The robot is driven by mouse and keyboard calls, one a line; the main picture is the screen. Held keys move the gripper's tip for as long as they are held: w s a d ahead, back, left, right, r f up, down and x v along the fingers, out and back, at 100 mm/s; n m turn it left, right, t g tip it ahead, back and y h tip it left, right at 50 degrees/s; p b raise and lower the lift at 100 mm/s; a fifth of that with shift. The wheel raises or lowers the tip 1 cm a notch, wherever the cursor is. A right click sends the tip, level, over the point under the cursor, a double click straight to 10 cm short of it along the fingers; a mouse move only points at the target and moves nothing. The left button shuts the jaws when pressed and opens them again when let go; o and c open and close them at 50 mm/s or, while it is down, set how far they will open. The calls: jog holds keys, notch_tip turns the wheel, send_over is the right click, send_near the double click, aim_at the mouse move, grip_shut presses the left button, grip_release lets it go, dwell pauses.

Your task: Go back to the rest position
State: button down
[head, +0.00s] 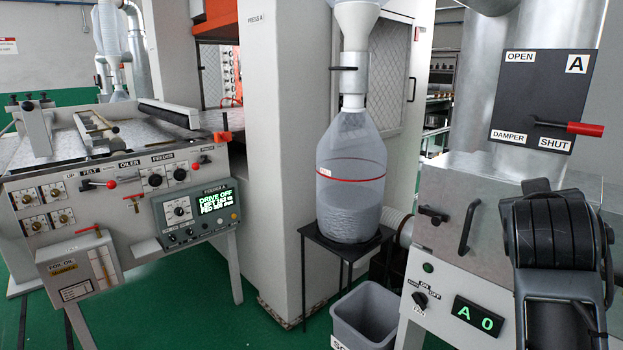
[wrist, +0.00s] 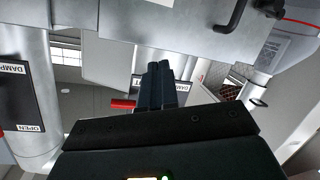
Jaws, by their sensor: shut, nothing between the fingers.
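My gripper shows in the wrist view (wrist: 159,68), its two dark fingers side by side and closed together with nothing between them. The fingers point up the picture toward grey metal housing. A red handle (wrist: 122,104) shows just left of the fingers, with a white-and-dark damper plate partly hidden behind them. I cannot tell whether the handle touches the fingers. In the head view, my dark arm fills the lower right in front of the metal cabinet (head: 450,235); the fingertips cannot be made out there.
Damper plate A (head: 530,95) is at upper right; its red-handled lever (head: 585,129) lies near SHUT. A clear hopper bottle (head: 350,190) stands on a black stand, with a grey bin (head: 366,318) below. The feeder panel (head: 197,212) is left. Green floor (head: 180,300) is open between.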

jog(key=s+a+f+n+t+y, duration=0.25)
jog(key=s+a+f+y, duration=0.2)
jog(key=s+f, duration=0.55)
jog(key=s+a+f+n+t+y, duration=0.1)
jog(key=s+a+f+n+y, duration=0.3)
jog(key=s+f, duration=0.6)
jog(key=s+a+m+y, duration=0.1)
jog(key=s+a, duration=0.3)
jog(key=s, duration=0.8)
jog(key=s+a+m+y, duration=0.1)
jog(key=s+a, duration=0.3)
jog(key=s, duration=0.7)
jog(key=shift+s+a+m, duration=0.35)
jog(key=shift+a, duration=0.05)
